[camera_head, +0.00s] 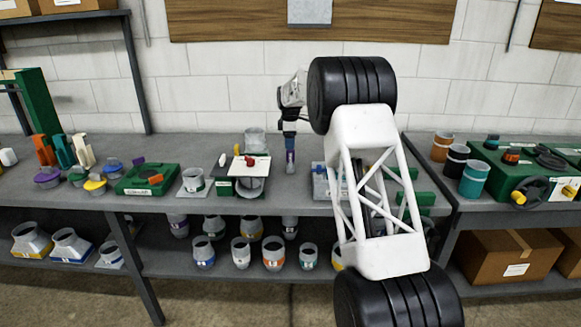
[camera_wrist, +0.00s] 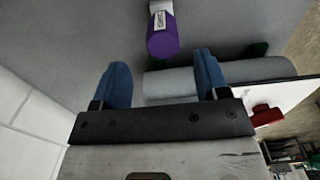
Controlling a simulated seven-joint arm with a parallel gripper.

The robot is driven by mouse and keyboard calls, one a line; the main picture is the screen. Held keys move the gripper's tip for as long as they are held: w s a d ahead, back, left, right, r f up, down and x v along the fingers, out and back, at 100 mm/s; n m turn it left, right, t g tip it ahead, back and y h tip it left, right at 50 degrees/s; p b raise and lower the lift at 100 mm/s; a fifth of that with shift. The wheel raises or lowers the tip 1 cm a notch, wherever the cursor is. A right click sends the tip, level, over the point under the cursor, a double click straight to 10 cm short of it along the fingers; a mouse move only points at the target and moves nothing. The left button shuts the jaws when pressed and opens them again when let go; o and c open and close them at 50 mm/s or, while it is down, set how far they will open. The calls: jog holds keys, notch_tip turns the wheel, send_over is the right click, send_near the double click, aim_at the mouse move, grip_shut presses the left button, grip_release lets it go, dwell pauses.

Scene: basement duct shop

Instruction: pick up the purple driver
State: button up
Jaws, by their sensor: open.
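The purple driver (camera_wrist: 162,38) shows in the wrist view as a purple cylinder with a pale, marked part at its far end. It lies beyond the fingertips, near the middle of the gap between them, and is cut off by the top edge. In the head view a small purple and grey shape (camera_head: 290,160) just below my gripper (camera_head: 290,141) appears to be it, partly hidden by the fingers. My gripper, also in the wrist view (camera_wrist: 160,72), is open with its two blue fingers apart and nothing between them. I see no contact with the driver.
A blue-grey block (camera_head: 320,183) stands to the right.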

aim_at(290, 157)
jog(key=shift+f, duration=1.2)
jog(key=shift+s+d+f, duration=0.1)
jog(key=shift+f, duration=1.25)
jog(key=shift+s+f, duration=0.1)
jog(key=shift+f, duration=1.2)
jog(key=c, duration=1.1)
jog(key=shift+r, duration=0.1)
jog(key=shift+r, duration=1.75)
jog(key=shift+s+d+r, duration=0.2)
jog(key=shift+s+d, duration=0.3)
jog(key=shift+s, duration=2.1)
jog(key=shift+s+d+r, duration=0.25)
jog(key=shift+s+d, duration=0.2)
jog(key=shift+s, duration=2.2)
jog(key=shift+s+d+r, duration=0.2)
jog(key=shift+s+d, duration=0.3)
jog(key=shift+s, duration=2.1)
